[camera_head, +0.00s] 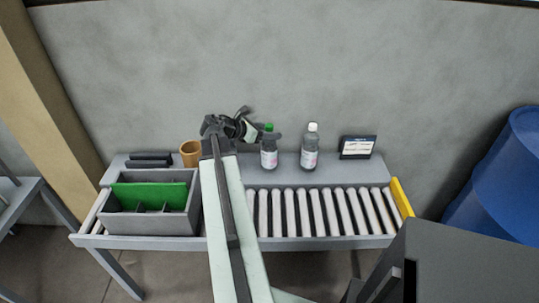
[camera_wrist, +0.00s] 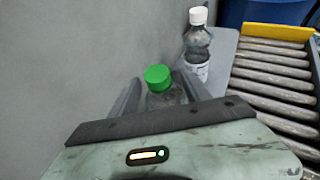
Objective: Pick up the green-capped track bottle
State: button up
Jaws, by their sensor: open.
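The green-capped bottle (camera_head: 268,155) stands upright on the grey shelf behind the rollers in the head view. It is clear with a pale label, and its green cap (camera_wrist: 157,77) shows in the wrist view. My gripper (camera_head: 262,131) is open at the bottle's upper part. In the wrist view my gripper's fingers (camera_wrist: 160,95) lie on either side of the bottle just below the cap. I cannot tell whether they touch it. The bottle's lower part is hidden in the wrist view.
A white-capped bottle (camera_head: 310,150) stands just right of the green-capped one. A small sign (camera_head: 357,147) is further right. An orange cup (camera_head: 190,154) and a grey divided box (camera_head: 150,222) are at left. A wall is close behind.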

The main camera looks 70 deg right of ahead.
jog(key=shift+a+r, duration=0.1)
jog(key=c, duration=1.2)
grip_shut()
